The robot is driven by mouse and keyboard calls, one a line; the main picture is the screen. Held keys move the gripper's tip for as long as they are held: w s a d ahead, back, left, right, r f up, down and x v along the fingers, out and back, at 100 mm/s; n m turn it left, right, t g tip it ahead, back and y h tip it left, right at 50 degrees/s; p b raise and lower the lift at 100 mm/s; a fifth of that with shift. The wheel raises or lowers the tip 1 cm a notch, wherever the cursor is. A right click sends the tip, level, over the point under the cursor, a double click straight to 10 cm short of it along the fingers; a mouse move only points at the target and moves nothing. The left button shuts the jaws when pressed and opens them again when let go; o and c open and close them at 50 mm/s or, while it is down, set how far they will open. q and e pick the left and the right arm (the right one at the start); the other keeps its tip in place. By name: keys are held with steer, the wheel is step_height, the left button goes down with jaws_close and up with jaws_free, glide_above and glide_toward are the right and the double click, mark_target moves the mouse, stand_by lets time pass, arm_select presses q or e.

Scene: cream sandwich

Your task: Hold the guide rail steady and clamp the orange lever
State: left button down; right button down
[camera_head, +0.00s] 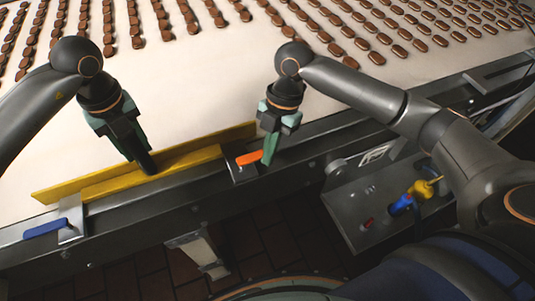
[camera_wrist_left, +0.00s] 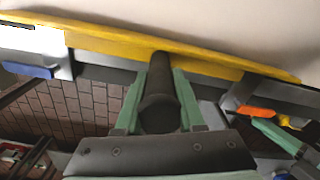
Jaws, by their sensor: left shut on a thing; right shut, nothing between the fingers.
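The yellow guide rail (camera_head: 110,182) runs along the near edge of the conveyor and also crosses the left wrist view (camera_wrist_left: 115,42). My left gripper (camera_head: 148,168) is shut on a dark cylindrical piece (camera_wrist_left: 161,85) that stands against the near face of the rail. The orange lever (camera_head: 249,158) sits on a grey clamp bracket by the rail's right end; it also shows in the left wrist view (camera_wrist_left: 256,112). My right gripper (camera_head: 268,161) is shut with nothing between its fingers, its tips close by the lever's right end. I cannot tell if they touch it.
A blue lever (camera_head: 45,228) on another bracket is at the rail's left end. Rows of brown cream sandwiches (camera_head: 405,51) lie on the pale conveyor belt (camera_head: 215,85) beyond. A control box (camera_head: 375,205) with a yellow and blue part is at the lower right.

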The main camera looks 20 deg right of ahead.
steer(key=shift+w+d, duration=0.15)
steer(key=shift+w, duration=0.1)
stand_by(0.4)
steer(key=shift+s, duration=0.55)
step_height(320, 180, up, 10)
steer(key=shift+w+f, duration=0.15)
steer(key=shift+f, duration=0.1)
arm_select(q)
steer(key=shift+c, duration=1.8)
jaws_free()
